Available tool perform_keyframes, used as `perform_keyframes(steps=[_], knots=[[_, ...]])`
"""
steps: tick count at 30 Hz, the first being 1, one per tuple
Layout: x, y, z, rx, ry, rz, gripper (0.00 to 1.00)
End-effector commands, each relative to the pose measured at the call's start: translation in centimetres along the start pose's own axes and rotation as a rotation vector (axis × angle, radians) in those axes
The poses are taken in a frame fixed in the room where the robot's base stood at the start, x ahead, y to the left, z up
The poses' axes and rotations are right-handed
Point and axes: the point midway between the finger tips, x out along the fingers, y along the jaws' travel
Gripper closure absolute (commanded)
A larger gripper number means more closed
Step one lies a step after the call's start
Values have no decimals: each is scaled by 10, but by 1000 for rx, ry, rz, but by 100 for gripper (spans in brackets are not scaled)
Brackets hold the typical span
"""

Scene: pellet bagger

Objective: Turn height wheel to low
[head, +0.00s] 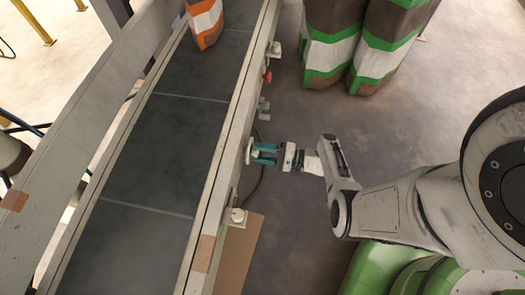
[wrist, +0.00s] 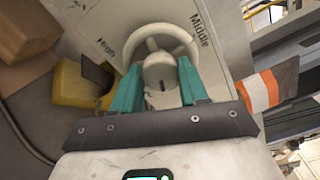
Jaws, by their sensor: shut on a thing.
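The height wheel (wrist: 157,30) is a pale round handwheel with a grey central hub, on a pale panel in the wrist view. "High" is printed to its left and "Middle" to its upper right; no "Low" label shows. My gripper (wrist: 160,78) has its two teal fingers on either side of the hub, shut on the wheel. In the head view my gripper (head: 265,154) reaches left to the wheel (head: 251,152) on the conveyor's right side rail. The fingers hide part of the wheel's lower rim.
The dark conveyor belt (head: 150,165) runs behind the rail, with an orange-and-white bag (head: 205,22) at its far end. A red knob (head: 267,76) sits farther along the rail. Green-striped bags (head: 365,45) stand at the back. Floor between them and my arm is clear.

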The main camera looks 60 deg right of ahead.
Motion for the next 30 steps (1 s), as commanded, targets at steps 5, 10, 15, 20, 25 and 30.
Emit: perform_keyframes(steps=[5,10,15,20,25,30], knots=[[0,-1,-1,170,5,1,87],[0,-1,-1,324,6,0,87],[0,-1,-1,457,5,0,87],[0,-1,-1,554,6,0,87],[0,-1,-2,623,7,1,87],[0,0,-2,659,7,1,87]])
